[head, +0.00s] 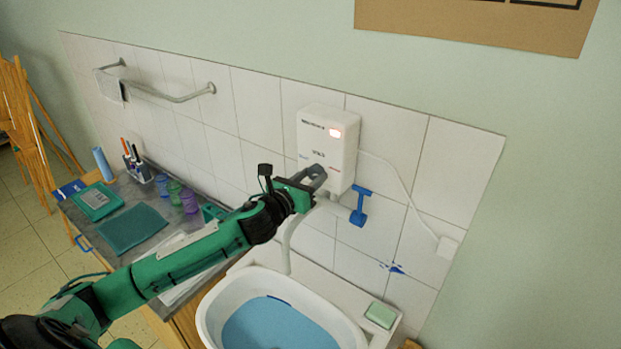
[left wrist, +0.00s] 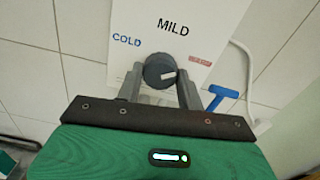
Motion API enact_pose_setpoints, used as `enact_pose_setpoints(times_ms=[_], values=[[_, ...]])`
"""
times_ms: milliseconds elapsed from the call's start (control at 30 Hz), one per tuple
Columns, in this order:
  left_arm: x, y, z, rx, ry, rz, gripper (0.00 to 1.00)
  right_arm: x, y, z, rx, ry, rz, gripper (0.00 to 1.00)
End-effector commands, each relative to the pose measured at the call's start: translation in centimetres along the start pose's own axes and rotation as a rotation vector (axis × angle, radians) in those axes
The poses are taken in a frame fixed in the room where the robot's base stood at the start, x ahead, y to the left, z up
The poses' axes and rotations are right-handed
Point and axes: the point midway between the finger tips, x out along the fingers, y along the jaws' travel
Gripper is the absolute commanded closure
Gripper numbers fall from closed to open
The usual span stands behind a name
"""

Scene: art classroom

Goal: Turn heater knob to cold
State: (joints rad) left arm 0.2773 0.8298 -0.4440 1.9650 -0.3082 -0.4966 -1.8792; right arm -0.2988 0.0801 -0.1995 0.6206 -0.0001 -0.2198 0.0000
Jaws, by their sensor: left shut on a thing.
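The knob's white mark points right, toward the red-label side. My left gripper (head: 316,176) is at the heater's lower front, its two fingers on either side of the knob and shut on it. The fingers hide the knob in the head view. My right gripper is not in view.
A white basin (head: 214,312) with blue water stands below the heater. A green soap bar (head: 380,315) lies by the basin. A counter with cups and books is at left.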

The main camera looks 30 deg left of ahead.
Motion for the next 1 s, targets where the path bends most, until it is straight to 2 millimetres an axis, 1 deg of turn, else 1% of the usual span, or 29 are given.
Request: enact_pose_setpoints(times_ms=[267, 1000], values=[[-0.01, -0.01, -0.01, -0.198, 0.0, 0.001, 0.85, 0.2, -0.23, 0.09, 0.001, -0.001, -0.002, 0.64], [0.0, -0.04, 0.04, -0.902, 0.0, 0.001, 0.85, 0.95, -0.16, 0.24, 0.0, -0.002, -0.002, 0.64]])
